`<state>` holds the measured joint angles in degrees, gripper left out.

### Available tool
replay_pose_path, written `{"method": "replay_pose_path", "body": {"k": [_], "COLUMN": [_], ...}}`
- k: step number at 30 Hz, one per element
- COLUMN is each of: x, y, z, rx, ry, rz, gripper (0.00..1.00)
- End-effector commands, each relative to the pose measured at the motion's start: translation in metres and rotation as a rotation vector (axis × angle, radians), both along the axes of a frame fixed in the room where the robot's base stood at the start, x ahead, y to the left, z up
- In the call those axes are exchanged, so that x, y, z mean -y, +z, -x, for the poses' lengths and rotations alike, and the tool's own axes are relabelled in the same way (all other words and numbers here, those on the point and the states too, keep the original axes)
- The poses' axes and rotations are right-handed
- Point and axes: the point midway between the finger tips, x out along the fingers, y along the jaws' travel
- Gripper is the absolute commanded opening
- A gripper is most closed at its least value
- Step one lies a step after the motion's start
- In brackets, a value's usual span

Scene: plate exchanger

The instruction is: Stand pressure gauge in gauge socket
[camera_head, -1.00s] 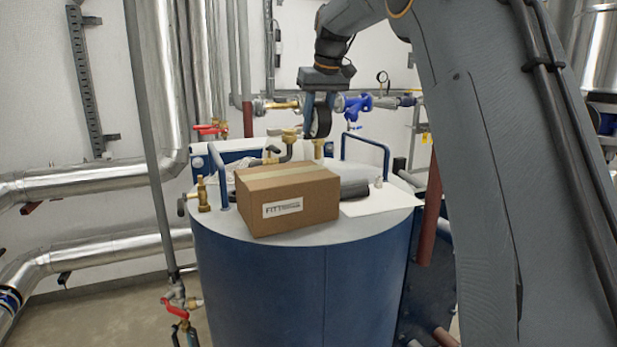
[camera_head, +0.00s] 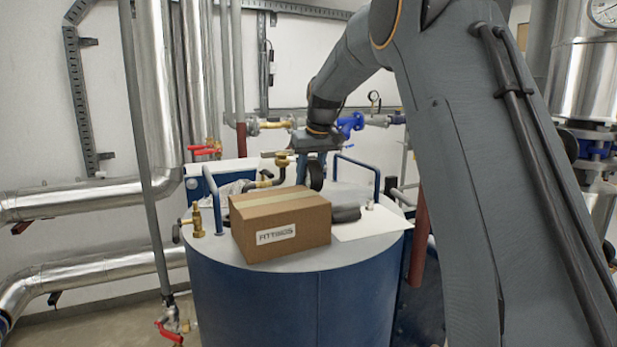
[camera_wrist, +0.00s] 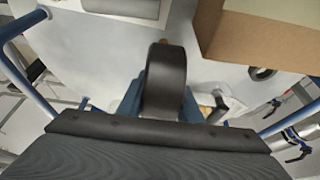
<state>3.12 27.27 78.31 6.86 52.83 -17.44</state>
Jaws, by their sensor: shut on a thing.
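The pressure gauge (camera_head: 316,175) is a round black-cased disc held edge-on below my gripper (camera_head: 316,160), just behind the cardboard box on the tank lid. In the wrist view my gripper (camera_wrist: 163,98) has its blue fingers on either side of the gauge (camera_wrist: 164,75), shut on it. The dark rim faces the camera; the dial is not visible. I cannot make out the gauge socket or whether the gauge touches anything.
The cardboard box (camera_head: 280,228) stands close in front of the gauge. A brass valve (camera_head: 282,160) with piping is just left of it. A blue handle (camera_head: 357,172) rises at right.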

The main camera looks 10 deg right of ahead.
Motion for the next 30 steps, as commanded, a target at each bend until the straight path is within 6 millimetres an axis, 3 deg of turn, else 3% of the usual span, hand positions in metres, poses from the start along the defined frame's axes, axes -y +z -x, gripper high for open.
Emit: {"method": "replay_pose_path", "body": {"k": [2,3,6,19,30], "x": [0.0,0.0,0.0,0.001,0.006], "y": [-0.001,-0.002,-0.002,0.007,0.071], "z": [0.0,0.0,0.0,0.001,0.027], "rx": [0.002,0.0,0.0,0.003,0.004], "ry": [0.0,0.0,0.0,0.0,0.0], "rz": [0.0,0.0,0.0,0.0,0.0], "gripper": [0.0,0.34,0.51,0.51,0.51]}}
